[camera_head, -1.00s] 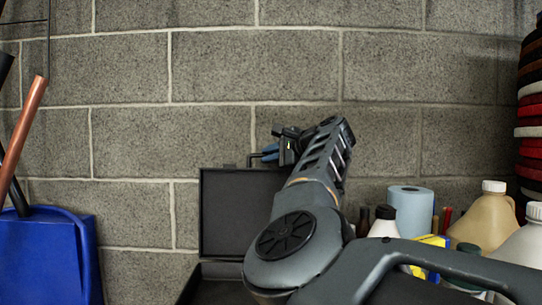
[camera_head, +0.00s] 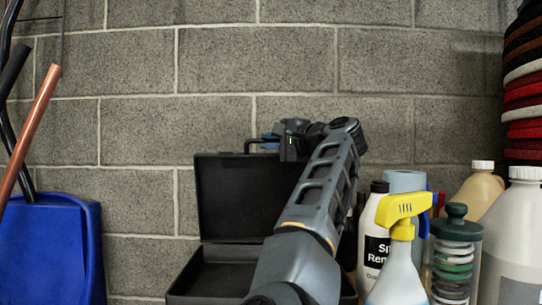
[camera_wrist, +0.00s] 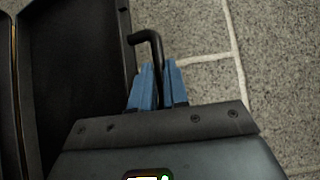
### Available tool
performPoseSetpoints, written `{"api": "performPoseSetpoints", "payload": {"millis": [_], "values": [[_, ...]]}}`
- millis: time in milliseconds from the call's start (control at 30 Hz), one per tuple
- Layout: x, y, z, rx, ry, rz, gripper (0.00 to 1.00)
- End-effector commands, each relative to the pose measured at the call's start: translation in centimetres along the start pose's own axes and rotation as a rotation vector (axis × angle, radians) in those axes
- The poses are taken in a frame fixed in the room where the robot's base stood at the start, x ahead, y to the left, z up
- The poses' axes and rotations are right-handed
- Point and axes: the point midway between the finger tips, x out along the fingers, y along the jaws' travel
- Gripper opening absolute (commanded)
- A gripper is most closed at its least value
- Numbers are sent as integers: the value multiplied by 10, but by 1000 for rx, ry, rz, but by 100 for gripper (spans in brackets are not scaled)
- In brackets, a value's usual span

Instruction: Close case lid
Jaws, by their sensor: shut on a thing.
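The black case stands open. Its lid (camera_head: 235,200) is upright in the head view, and its shallow base (camera_head: 222,268) lies below, partly hidden by my arm. The inside of the lid fills the left of the wrist view (camera_wrist: 75,75). A black bent handle (camera_wrist: 146,37) sits at the lid's edge; it also shows on the lid's top edge in the head view (camera_head: 252,142). My gripper (camera_wrist: 158,83), with blue fingers, is shut on the handle. In the head view my gripper (camera_head: 278,136) is at the lid's top edge, its fingertips small and partly hidden.
To the right stand a yellow-topped spray bottle (camera_head: 402,250), a white bottle (camera_head: 374,235), a green-lidded clear container (camera_head: 455,255), and jugs (camera_head: 515,235). A stack of round pads (camera_head: 525,90) is at far right. A blue dustpan-like object (camera_head: 48,245) is at left. A block wall stands behind.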

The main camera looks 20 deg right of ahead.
Motion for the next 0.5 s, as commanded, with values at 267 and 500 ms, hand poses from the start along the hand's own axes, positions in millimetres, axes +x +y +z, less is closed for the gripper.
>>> {"api": "performPoseSetpoints", "payload": {"millis": [267,500], "values": [[-27,17,23,-89,1,-94,0],[-36,19,32,-122,-2,-131,0]]}}
